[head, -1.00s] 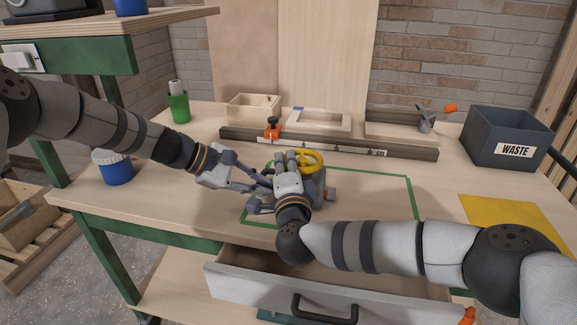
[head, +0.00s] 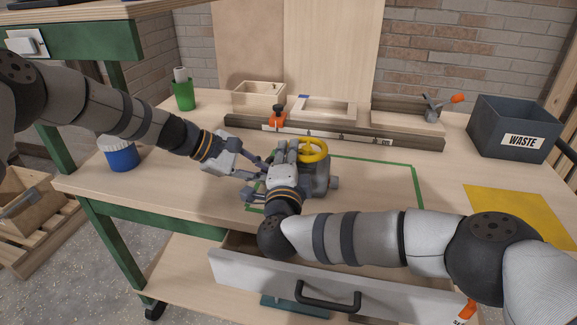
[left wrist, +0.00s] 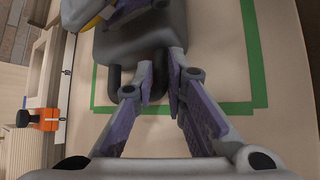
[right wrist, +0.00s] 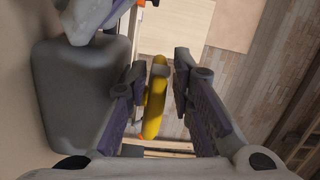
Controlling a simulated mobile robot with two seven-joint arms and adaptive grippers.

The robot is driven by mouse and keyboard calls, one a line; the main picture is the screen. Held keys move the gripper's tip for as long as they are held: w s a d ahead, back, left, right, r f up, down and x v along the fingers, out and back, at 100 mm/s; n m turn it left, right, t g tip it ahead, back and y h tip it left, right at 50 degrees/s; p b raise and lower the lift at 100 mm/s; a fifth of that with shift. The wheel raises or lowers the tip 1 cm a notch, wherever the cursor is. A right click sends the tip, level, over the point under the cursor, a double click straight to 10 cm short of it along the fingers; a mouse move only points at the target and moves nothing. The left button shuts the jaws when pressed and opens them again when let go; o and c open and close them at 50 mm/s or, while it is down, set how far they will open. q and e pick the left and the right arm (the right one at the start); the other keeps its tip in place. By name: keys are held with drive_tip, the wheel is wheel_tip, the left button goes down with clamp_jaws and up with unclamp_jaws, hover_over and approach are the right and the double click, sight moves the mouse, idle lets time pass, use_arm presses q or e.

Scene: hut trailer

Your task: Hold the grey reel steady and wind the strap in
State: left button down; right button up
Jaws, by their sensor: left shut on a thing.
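The grey reel (head: 318,184) stands on the workbench inside the green tape outline, with a yellow handwheel (head: 315,147) on top. My left gripper (head: 266,166) reaches in from the left. My right gripper (head: 288,153) is at the near left side of the wheel. In the right wrist view its fingers (right wrist: 160,68) are open either side of the yellow wheel (right wrist: 154,98), seen edge-on, with small gaps. I cannot make out the strap.
A long rail with an orange clamp (head: 277,117) runs behind the reel. Wooden trays (head: 258,97) stand at the back, a dark waste bin (head: 513,128) and a yellow sheet (head: 520,212) at the right. An open drawer (head: 245,270) juts out below the bench front.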

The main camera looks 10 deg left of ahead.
drive_tip(key=s, duration=0.3)
drive_tip(key=s+d, duration=0.1)
drive_tip(key=s, duration=0.6)
drive_tip(key=shift+d, duration=0.4)
use_arm(q)
drive_tip(key=c, duration=1.5)
unclamp_jaws()
drive_tip(key=shift+c, duration=0.2)
